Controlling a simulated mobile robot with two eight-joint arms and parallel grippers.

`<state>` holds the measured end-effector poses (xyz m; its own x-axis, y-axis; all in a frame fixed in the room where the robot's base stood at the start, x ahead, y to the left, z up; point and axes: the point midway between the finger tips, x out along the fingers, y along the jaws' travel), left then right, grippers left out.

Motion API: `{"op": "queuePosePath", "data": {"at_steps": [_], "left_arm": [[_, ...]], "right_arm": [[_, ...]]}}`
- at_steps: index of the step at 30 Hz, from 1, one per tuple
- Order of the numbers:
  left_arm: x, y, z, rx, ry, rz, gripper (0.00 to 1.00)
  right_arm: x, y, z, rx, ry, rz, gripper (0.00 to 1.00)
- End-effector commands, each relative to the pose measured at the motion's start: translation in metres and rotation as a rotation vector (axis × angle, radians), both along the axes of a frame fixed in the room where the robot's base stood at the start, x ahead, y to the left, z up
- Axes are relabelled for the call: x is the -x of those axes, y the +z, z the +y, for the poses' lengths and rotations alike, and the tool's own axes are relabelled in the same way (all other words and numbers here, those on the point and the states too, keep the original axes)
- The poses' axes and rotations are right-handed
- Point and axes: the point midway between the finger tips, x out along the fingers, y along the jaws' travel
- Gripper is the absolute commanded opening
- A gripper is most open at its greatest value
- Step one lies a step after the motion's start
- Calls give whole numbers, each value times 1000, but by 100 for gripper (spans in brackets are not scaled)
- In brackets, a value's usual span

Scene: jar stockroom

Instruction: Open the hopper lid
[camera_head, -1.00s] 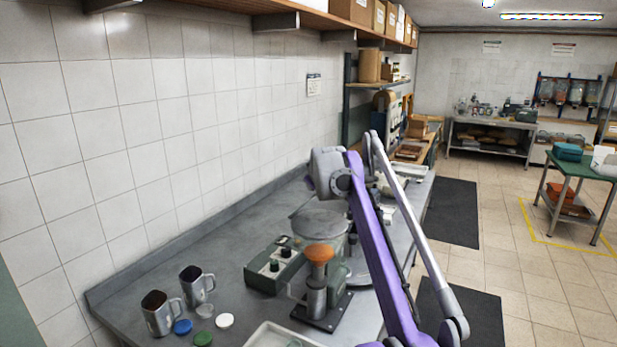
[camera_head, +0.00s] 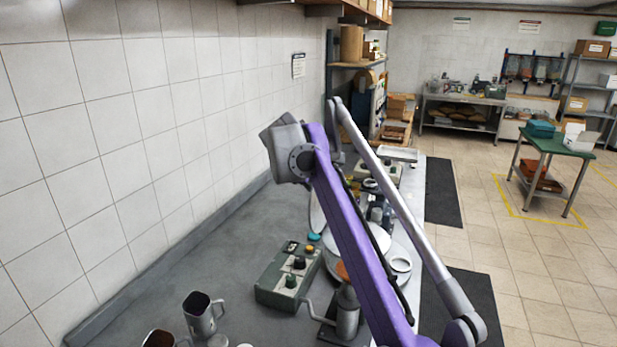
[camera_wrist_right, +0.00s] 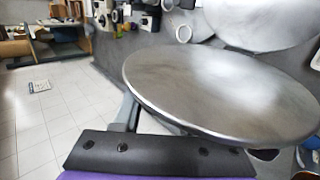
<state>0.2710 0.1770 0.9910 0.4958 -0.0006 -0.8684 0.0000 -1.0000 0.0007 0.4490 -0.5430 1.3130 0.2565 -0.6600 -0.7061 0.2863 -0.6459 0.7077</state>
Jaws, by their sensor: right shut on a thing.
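The hopper lid (camera_wrist_right: 222,92) is a round grey metal disc that fills the middle and right of the right wrist view. My right gripper (camera_wrist_right: 160,153) shows there as a black bar at the lid's near edge. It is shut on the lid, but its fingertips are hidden. In the head view the hopper (camera_head: 364,252) stands on the bench behind my purple right arm, which covers much of it. How far the lid is raised is unclear. My left gripper is not in view.
A green control box (camera_head: 289,276) with knobs stands left of the hopper, and a metal mug (camera_head: 203,315) is nearer. The tiled wall borders the bench, whose left surface is mostly clear.

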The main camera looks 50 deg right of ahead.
Motion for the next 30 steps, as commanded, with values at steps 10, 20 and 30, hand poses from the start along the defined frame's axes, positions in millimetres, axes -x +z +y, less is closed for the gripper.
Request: {"op": "queuePosePath", "data": {"at_steps": [10,20,30], "left_arm": [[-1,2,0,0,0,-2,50],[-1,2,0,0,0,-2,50],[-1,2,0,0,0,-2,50]], "right_arm": [[5,-1,-3,25,-1,54,0],[5,-1,-3,24,-3,56,43],[5,-2,-2,22,-1,54,70]]}}
